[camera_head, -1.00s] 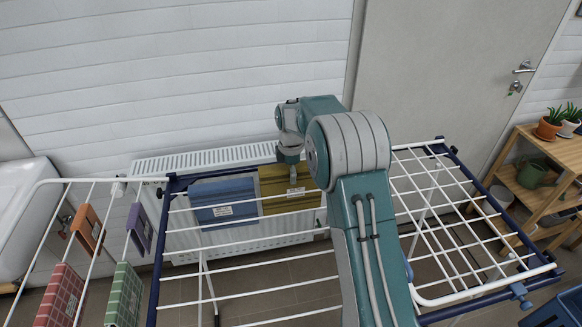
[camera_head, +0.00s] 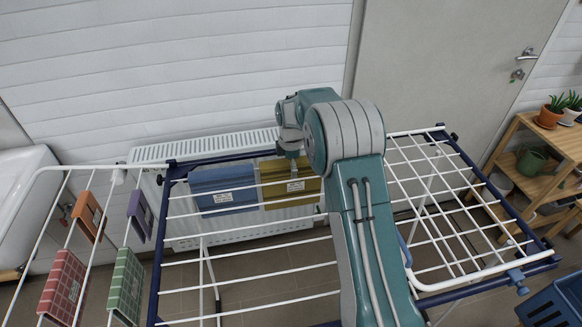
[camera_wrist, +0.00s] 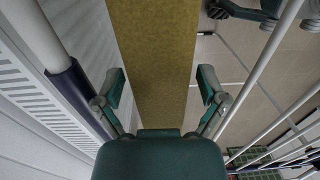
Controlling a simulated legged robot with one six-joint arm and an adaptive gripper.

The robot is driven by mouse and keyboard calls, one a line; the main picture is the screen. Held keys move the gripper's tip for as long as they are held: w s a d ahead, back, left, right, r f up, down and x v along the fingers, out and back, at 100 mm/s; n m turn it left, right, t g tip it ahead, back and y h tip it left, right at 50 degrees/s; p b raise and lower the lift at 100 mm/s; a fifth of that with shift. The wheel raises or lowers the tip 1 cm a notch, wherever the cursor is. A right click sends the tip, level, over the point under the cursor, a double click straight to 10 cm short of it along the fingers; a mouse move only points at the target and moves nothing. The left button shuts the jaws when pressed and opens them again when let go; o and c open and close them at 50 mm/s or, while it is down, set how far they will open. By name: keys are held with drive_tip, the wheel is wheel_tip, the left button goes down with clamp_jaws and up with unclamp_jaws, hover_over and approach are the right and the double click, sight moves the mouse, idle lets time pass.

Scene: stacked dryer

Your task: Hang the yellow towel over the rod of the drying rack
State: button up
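The yellow towel (camera_head: 292,190) hangs with a white label at the far side of the drying rack (camera_head: 168,225), right of a blue towel. White rods cross in front of it, and my arm covers its right end; I cannot tell how its top lies on the rod. In the wrist view the towel (camera_wrist: 155,60) is a broad yellow band running down the middle, between my fingers. My gripper (camera_wrist: 161,88) is open, its two fingers well apart, with visible gaps to the towel's edges. In the head view my wrist is just above the towel, and the fingertips cannot be made out.
A blue towel (camera_head: 222,190) hangs beside it. Small orange, purple, red and green cloths (camera_head: 126,285) hang on the left wing. A white radiator (camera_head: 150,153) and wall stand close behind the rack. A wooden shelf (camera_head: 520,182) with plants is at right. The right rods are bare.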

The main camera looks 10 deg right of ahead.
drive_tip(key=r, duration=1.1)
drive_tip(key=shift+w+a+r, duration=0.1)
drive_tip(key=shift+w+r, duration=0.1)
drive_tip(key=shift+s+r, duration=0.1)
drive_tip(key=shift+r, duration=0.3)
drive_tip(key=s+r+m+t, duration=0.3)
drive_tip(key=s+r+m, duration=0.5)
drive_tip(key=s+r, duration=0.65)
drive_tip(key=s+f+m+t, duration=0.2)
drive_tip(key=s+m, duration=0.7)
drive_tip(key=s, duration=1.3)
wheel_tip(320, 180, down, 2)
drive_tip(key=shift+s+f+m+t, duration=0.2)
drive_tip(key=shift+m+t, duration=0.1)
drive_tip(key=shift+t, duration=0.1)
